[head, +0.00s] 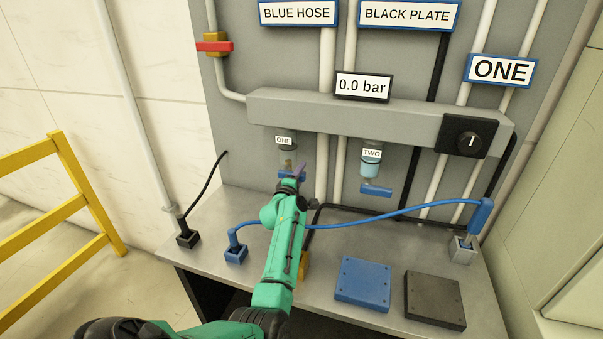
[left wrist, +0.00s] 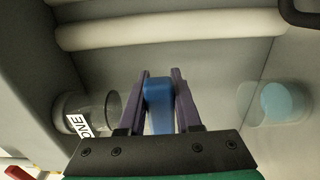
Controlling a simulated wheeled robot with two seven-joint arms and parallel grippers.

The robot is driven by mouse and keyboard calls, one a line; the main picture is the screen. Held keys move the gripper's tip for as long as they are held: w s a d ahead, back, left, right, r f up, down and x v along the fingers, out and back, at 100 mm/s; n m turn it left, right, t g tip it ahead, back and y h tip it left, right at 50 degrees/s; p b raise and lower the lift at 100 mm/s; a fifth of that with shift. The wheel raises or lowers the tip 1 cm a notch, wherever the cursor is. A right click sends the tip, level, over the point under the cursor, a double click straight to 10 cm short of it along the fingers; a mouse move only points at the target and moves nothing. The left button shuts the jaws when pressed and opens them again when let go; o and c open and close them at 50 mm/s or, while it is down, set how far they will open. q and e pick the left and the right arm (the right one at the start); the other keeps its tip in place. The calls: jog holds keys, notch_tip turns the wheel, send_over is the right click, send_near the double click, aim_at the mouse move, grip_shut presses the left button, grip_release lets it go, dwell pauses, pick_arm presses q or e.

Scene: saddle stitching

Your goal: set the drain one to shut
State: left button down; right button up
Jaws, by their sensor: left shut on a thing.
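The drain one is the blue lever (head: 289,175) under the clear bowl labelled ONE (head: 285,142), at the left of the grey manifold. My left gripper (head: 292,172) is at this lever and partly hides it in the head view. In the left wrist view the purple fingers (left wrist: 162,95) are shut on the blue lever (left wrist: 158,103), one on each side. The bowl labelled ONE (left wrist: 88,112) lies to the left there. Whether the drain is open or shut I cannot tell. My right gripper is not in view.
Bowl TWO (head: 371,160), holding blue liquid, has its own blue lever (head: 376,190) to the right. A gauge reads 0.0 bar (head: 362,86). A blue hose (head: 400,211) crosses the bench above a blue plate (head: 363,283) and a black plate (head: 434,299). A yellow rail (head: 85,195) stands left.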

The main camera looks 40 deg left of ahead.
pick_arm(q)
jog(key=c, duration=0.6)
grip_release()
jog(key=shift+s, duration=0.1)
jog(key=p+v, duration=0.7)
jog(key=v, duration=0.7)
jog(key=shift+s, duration=0.2)
jog(key=shift+d, duration=0.1)
